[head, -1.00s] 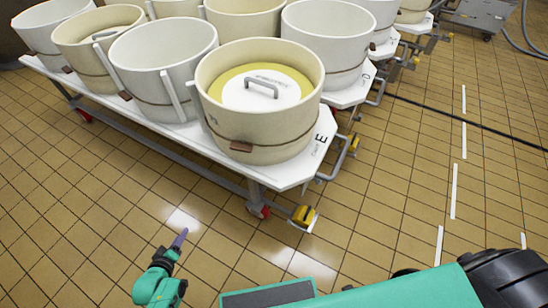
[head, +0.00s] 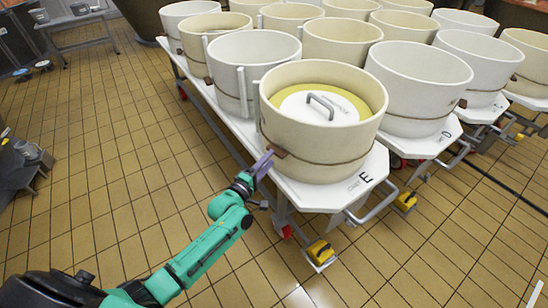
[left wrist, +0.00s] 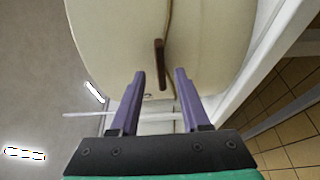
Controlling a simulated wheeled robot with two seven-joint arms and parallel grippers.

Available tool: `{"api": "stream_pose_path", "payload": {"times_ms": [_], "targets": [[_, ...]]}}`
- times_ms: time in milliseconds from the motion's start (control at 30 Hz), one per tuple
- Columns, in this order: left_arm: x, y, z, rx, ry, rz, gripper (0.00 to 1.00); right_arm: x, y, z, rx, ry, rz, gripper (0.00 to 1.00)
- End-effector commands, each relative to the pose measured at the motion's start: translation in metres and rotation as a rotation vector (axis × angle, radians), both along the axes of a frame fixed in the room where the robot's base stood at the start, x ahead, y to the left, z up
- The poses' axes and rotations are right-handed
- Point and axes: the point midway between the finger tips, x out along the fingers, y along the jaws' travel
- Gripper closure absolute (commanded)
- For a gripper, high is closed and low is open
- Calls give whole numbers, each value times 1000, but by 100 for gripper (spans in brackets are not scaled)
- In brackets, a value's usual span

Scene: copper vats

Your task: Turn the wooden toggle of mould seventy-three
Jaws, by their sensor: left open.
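The nearest cream mould (head: 322,160) stands at the front corner of a white cart top, with a pale lid and grey handle inside. Its number is too small to read. A brown wooden toggle (head: 281,153) sits on its side where a cord runs round it. In the left wrist view the toggle (left wrist: 159,55) lies ahead of the fingertips, roughly centred between them. My left gripper (head: 263,163) is open and close to the toggle; it also shows in the left wrist view (left wrist: 159,82) with two purple fingers apart and nothing between them. My right gripper is not in view.
The white cart top (head: 318,197) carries several more moulds, including a white one (head: 250,72) just behind. A bent grey handle (head: 372,208) and a yellow-braked wheel (head: 320,252) stick out at the front corner. Tiled floor (head: 100,170) is clear on the left.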

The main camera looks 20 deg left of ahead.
Motion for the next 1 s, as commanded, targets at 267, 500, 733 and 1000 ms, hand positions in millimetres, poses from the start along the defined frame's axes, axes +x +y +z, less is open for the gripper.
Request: {"api": "stream_pose_path", "payload": {"times_ms": [267, 500, 733, 1000], "targets": [[32, -11, -1, 0, 1, -1, 54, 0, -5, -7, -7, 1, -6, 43], [32, -10, -1, 2, 2, -1, 69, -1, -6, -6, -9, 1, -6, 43], [32, -10, -1, 2, 2, 0, 100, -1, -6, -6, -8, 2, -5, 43], [32, -10, -2, 30, -11, 0, 100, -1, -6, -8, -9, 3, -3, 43]]}}
